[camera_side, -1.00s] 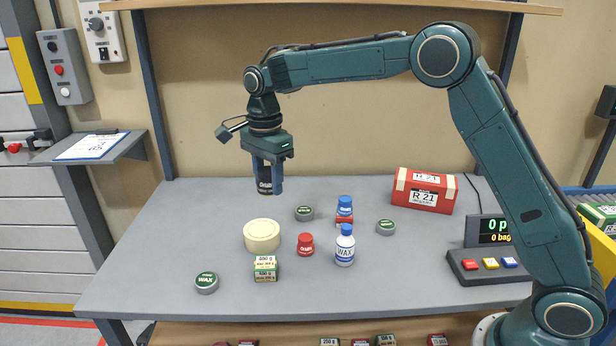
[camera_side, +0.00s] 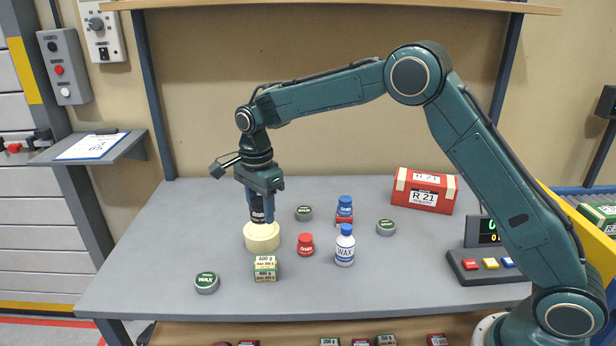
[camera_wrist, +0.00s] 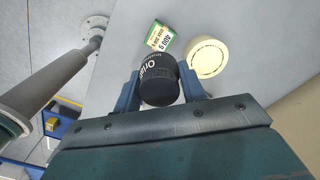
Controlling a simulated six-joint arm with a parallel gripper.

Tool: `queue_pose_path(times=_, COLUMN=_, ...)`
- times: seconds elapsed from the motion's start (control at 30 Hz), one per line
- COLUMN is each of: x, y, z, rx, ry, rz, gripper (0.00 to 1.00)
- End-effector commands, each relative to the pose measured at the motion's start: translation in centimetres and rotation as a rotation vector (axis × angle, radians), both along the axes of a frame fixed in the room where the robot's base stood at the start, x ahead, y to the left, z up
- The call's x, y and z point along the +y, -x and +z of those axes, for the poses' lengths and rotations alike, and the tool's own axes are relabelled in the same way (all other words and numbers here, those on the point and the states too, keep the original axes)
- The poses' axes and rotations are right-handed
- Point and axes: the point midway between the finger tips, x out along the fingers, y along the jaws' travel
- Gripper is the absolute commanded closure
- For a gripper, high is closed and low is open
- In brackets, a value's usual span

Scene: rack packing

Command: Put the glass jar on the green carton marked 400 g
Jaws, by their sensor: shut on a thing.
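My gripper (camera_side: 262,208) is shut on a dark jar with white lettering (camera_side: 262,215), held upright above the table. In the wrist view the jar's black lid (camera_wrist: 160,92) sits between the two blue fingers. The green and cream carton marked 400 g (camera_side: 265,274) stands on the table, lower in the side view and slightly right of the jar. The carton also shows in the wrist view (camera_wrist: 159,37), beyond the jar and apart from it. In the side view the jar's lower end overlaps the back of a round cream tub (camera_side: 262,239); I cannot tell whether they touch.
The cream tub (camera_wrist: 207,59) is right of the carton in the wrist view. A red R 21 box (camera_side: 425,190) is at right.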

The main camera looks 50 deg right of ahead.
Motion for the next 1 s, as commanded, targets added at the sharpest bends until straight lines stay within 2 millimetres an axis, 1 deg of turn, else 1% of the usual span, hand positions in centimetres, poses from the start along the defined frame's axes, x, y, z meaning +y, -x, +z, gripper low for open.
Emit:
queue_pose_path(times=0.03, x=0.0, y=0.1, z=-1.1, rx=0.003, ry=0.001, rz=0.000, gripper=0.85)
queue_pose_path(times=0.2, x=0.0, y=0.1, z=-4.3, rx=0.004, ry=0.001, rz=0.000, gripper=0.85)
queue_pose_path(times=0.4, x=0.0, y=0.0, z=-7.4, rx=0.001, ry=0.000, rz=0.000, gripper=0.85)
queue_pose_path(times=0.53, x=0.0, y=0.0, z=-8.4, rx=0.000, ry=0.000, rz=0.000, gripper=0.85)
queue_pose_path(times=0.83, x=0.0, y=0.0, z=-8.9, rx=0.000, ry=0.000, rz=0.000, gripper=0.85)
queue_pose_path(times=1.0, x=0.0, y=0.1, z=-10.7, rx=0.002, ry=0.001, rz=0.000, gripper=0.85)
